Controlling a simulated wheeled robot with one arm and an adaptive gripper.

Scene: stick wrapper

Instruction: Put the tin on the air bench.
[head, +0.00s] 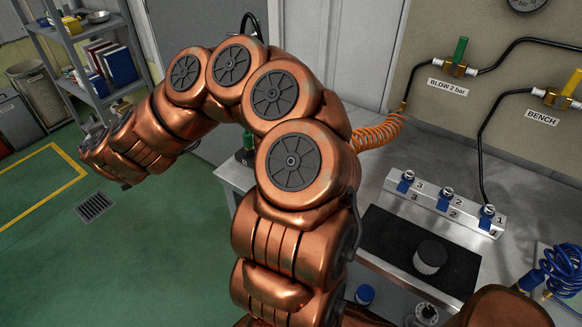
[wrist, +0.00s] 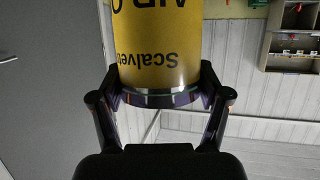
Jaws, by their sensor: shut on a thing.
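In the wrist view a yellow tin (wrist: 158,40) with dark lettering and a metal rim stands between the fingers of my gripper (wrist: 160,92). The fingers are shut on it near its rim. The lettering reads upside down in this picture, and the tin's far end is cut off by the top edge. I cannot make out the tin in the head view, where my arm reaches left, away from the bench. The air bench (head: 385,180) is the grey metal table at the right of the head view.
An orange coiled hose (head: 378,133) hangs behind. A shelf (head: 85,35) stands back left.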

